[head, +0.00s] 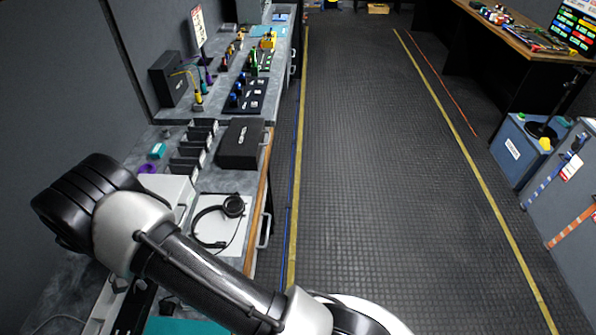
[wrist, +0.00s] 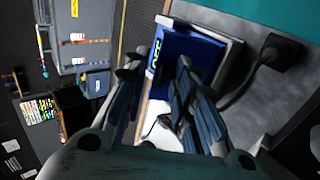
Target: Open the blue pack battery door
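In the wrist view, the blue pack (wrist: 190,50) is a blue box with pale lettering on one side, in a light grey surround at the upper middle. My gripper (wrist: 157,80) is open, its two dark fingers apart in front of the pack. The right finger overlaps the pack's lower part in the picture; I cannot tell whether it touches. In the head view, I cannot make out the pack or my gripper.
In the wrist view, a black plug-like block (wrist: 277,52) with a cable sits right of the pack. In the head view, headphones (head: 222,215), a black case (head: 242,143) and several dark slots line the left counter. The aisle floor (head: 370,150) is clear.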

